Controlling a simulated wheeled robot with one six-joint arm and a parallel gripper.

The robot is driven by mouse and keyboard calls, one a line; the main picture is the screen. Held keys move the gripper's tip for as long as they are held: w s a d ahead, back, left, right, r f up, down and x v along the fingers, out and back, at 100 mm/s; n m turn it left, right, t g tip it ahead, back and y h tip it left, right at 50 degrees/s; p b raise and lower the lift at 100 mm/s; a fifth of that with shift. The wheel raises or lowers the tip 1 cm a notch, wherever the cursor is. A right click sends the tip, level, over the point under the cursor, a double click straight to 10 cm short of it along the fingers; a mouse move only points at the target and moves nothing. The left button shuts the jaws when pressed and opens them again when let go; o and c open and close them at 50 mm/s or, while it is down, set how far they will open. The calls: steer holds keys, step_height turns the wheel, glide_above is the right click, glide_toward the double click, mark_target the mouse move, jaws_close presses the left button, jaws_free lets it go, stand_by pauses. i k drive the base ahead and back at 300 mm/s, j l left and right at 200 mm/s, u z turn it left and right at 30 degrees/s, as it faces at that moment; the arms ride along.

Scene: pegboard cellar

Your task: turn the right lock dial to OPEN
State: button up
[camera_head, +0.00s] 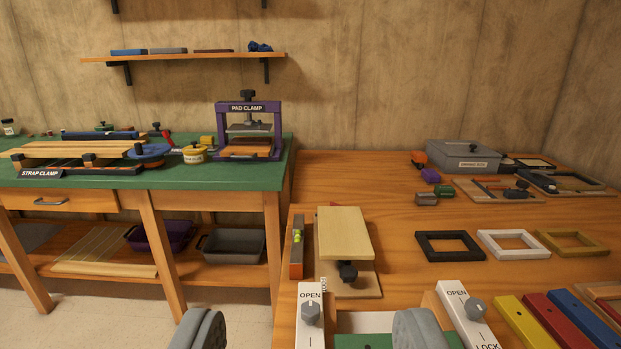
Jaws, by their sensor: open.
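The right lock dial (475,308) is a grey knob on a slanted white plate at the bottom right. OPEN is printed at the plate's upper end and LOCK at its lower end. I cannot tell which word the knob points to. The left lock dial (311,312) is a similar grey knob on another white plate marked OPEN, its lower part cut off by the frame. My gripper (308,328) is open, with its two grey fingers wide apart at the bottom edge. The right finger is left of the right dial and apart from it in the picture.
A green panel shows between the plates, low in the frame. Coloured bars (548,322) lie right of the right plate. Three frames (514,243) and a wooden board on a stand (343,234) are farther back. A green bench with a purple pad clamp (249,132) stands left.

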mark_target(475, 308)
steer(key=z, duration=0.75)
